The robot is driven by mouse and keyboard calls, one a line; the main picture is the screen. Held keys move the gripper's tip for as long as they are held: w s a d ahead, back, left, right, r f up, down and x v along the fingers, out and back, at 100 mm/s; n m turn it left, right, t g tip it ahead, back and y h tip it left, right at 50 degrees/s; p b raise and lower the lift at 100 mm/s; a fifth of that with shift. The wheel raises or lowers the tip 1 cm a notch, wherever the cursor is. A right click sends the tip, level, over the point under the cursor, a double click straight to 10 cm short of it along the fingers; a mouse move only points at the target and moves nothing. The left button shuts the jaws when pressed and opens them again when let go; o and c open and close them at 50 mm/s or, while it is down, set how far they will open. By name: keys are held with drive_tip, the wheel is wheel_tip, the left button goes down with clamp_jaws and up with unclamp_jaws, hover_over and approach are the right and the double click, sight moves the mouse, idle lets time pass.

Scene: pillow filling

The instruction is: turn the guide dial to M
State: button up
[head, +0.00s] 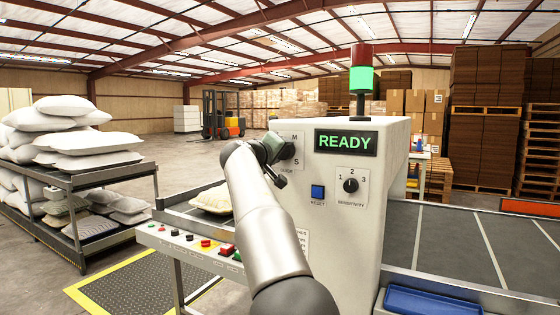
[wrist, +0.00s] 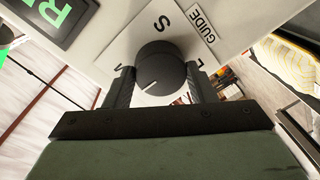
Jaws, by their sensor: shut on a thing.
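The guide dial (wrist: 160,68) is a black round knob with a white pointer line, on the white machine panel. In the wrist view the pointer runs to the lower left, the side where the letter M (wrist: 119,68) is printed; I cannot tell if it lines up exactly. The S (wrist: 164,22) is above the dial and another letter at right is partly hidden. My gripper (wrist: 157,85) is shut on the dial, one finger on each side. In the head view my gripper (head: 284,151) covers most of the dial, with M (head: 295,137) and S (head: 297,162) visible beside it.
The machine's display (head: 345,141) reads READY and its lamp (head: 361,79) is green. A sensitivity dial (head: 350,185) and a blue reset button (head: 317,191) are to the right. A white pillow (head: 213,198) lies on the left conveyor, beside pillow racks (head: 75,183).

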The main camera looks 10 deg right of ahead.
drive_tip(key=shift+f+m+t+b, duration=0.1)
drive_tip(key=shift+m+t+b, duration=0.2)
drive_tip(key=shift+m+b, duration=2)
drive_tip(key=shift+m+p, duration=0.65)
drive_tip(key=shift+m, duration=0.15)
drive_tip(key=o, duration=1)
drive_tip(key=shift+c, duration=0.2)
drive_tip(key=b+v, duration=0.5)
drive_tip(key=v, duration=1.2)
drive_tip(key=shift+s+b, duration=0.2)
drive_tip(key=shift+b, duration=0.1)
